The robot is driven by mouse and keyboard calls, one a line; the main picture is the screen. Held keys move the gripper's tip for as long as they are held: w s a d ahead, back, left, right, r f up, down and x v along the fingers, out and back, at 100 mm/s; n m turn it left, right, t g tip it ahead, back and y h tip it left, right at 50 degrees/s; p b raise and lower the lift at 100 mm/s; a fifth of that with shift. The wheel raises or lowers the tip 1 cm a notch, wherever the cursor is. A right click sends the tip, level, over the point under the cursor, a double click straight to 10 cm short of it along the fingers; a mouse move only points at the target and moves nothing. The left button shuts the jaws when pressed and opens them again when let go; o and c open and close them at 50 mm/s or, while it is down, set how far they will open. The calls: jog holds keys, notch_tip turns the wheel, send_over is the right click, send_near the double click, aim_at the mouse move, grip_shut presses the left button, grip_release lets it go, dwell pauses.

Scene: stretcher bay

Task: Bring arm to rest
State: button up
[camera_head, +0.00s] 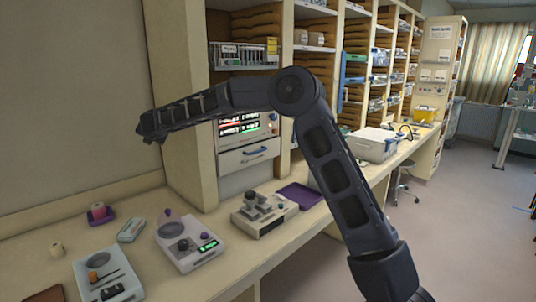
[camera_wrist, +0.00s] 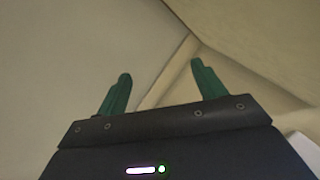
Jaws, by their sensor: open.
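My arm is black and bent at the elbow in the head view, raised above the counter. Its forearm reaches left, and my gripper (camera_head: 148,130) is at its far left end, in front of the bare wall. In the wrist view the two green fingers of my gripper (camera_wrist: 162,85) stand apart with nothing between them. Behind them only pale wall and a beige panel edge show. My gripper touches nothing that I can see.
A shelf unit (camera_head: 183,110) stands behind the arm. Open floor (camera_head: 450,230) lies to the right.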

jog(key=s+d+r+m+h, duration=0.2)
jog(key=d+r+m, duration=0.2)
jog(key=d+r, duration=0.4)
jog(key=s+d+r+m+h, duration=0.1)
jog(key=s+d+r+m, duration=0.25)
jog(key=d+r, duration=0.45)
jog(key=s+d+r+m+g, duration=0.3)
jog(key=s+d+m, duration=0.3)
jog(key=s+d, duration=0.65)
jog(key=s+d+f+m+g+h, duration=0.15)
jog(key=d+f+m, duration=0.25)
jog(key=d, duration=0.7)
jog(key=s+d+f+m+h, duration=0.1)
jog(key=s+d+f+m, duration=0.2)
jog(key=d, duration=0.7)
jog(key=s+d+f+m+h, duration=0.15)
jog(key=d+f+m, duration=0.35)
jog(key=d, duration=0.6)
jog(key=s+d+f+m+g, duration=0.2)
jog(key=s+d+f+m, duration=0.7)
jog(key=d, duration=0.6)
jog(key=s+f, duration=0.2)
jog(key=s, duration=0.1)
jog(key=shift+s+f, duration=0.15)
jog(key=shift+f, duration=0.25)
jog(key=shift+m, duration=0.25)
